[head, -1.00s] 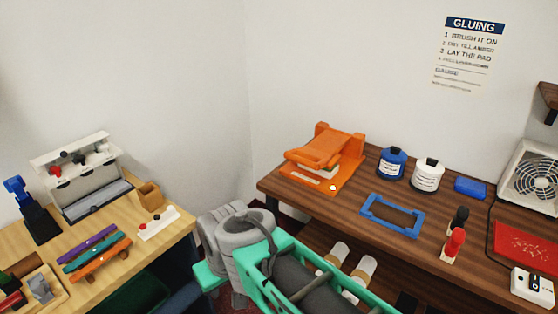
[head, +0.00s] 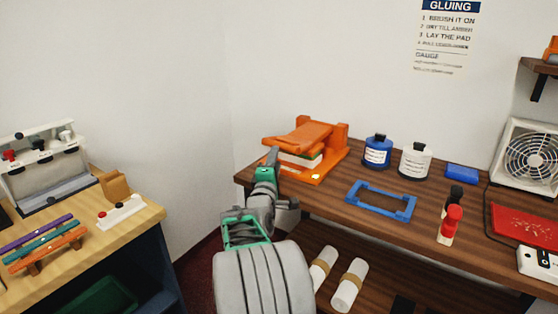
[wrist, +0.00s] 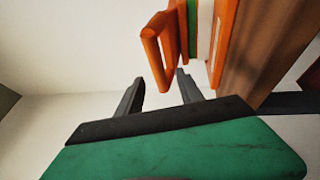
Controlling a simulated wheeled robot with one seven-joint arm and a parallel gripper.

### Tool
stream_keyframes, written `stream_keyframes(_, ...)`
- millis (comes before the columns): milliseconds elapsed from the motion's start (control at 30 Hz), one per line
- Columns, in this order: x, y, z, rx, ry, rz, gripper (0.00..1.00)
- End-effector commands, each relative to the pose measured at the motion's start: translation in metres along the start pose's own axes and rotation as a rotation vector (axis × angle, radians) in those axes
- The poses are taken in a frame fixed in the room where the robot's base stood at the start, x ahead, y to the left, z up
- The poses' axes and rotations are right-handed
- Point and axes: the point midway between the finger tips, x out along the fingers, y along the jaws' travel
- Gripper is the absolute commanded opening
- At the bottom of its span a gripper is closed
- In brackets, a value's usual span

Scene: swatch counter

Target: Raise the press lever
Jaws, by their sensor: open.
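The orange press (head: 328,163) stands at the left end of the dark wooden counter. Its orange lever (head: 300,138) lies low over the front, slightly tilted, with green and white layers (head: 298,160) beneath. In the wrist view the lever shows as a rounded orange bar (wrist: 152,48), with the layers (wrist: 203,30) beside it. My gripper (head: 271,156) is at the press's front left edge. In the wrist view my gripper (wrist: 160,82) is open, its two dark fingers on either side of the bar's near end. I cannot tell whether they touch it.
Blue (head: 377,152) and white (head: 415,162) bottles and a blue frame (head: 380,200) are right of the press. Red and black bottles, a red mat and a fan (head: 528,150) stand farther right. A lighter bench (head: 135,225) is at left, with a gap between.

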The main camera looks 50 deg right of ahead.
Motion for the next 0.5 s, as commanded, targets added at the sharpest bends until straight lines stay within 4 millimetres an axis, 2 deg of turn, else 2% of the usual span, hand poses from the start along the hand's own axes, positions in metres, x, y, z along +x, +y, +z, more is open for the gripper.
stream_keyframes(300,0.055,0.003,0.002,-0.005,-0.003,0.007,0.44)
stream_keyframes(500,0.076,0.004,0.001,-0.003,0.0,0.006,0.44)
